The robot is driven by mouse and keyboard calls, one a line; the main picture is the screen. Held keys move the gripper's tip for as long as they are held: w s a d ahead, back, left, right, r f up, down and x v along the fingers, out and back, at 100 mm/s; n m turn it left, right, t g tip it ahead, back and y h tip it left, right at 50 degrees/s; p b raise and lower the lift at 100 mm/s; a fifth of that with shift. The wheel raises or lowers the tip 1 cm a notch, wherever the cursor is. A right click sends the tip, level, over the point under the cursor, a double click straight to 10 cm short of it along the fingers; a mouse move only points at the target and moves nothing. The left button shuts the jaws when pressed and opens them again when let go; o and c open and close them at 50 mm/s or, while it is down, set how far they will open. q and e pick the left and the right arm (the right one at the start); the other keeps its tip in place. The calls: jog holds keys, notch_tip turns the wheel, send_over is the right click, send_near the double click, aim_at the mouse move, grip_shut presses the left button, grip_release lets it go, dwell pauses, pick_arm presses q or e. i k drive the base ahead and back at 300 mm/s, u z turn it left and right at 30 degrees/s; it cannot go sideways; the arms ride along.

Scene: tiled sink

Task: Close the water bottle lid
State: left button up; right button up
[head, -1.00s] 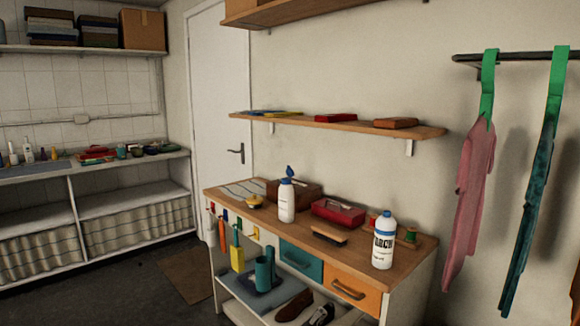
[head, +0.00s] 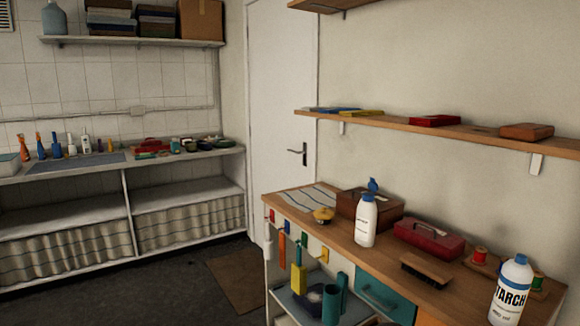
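A white water bottle (head: 366,222) stands upright on the wooden workbench, near its front edge. Its blue lid (head: 373,186) is tilted up above the bottle's mouth and looks open. A second white bottle with a blue cap, marked STARCH (head: 511,292), stands upright at the right end of the bench. Neither of my grippers shows in the head view.
A wall shelf (head: 460,132) hangs above. Dark floor (head: 150,290) is free at left.

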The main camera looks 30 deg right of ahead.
aim_at(372, 186)
jog(key=u, duration=0.1)
jog(key=i, duration=1.1)
jog(key=z, duration=0.75)
jog(key=i, duration=0.5)
jog(key=z, duration=0.35)
jog(key=k, duration=0.9)
jog(key=z, duration=0.2)
jog(key=i, duration=0.75)
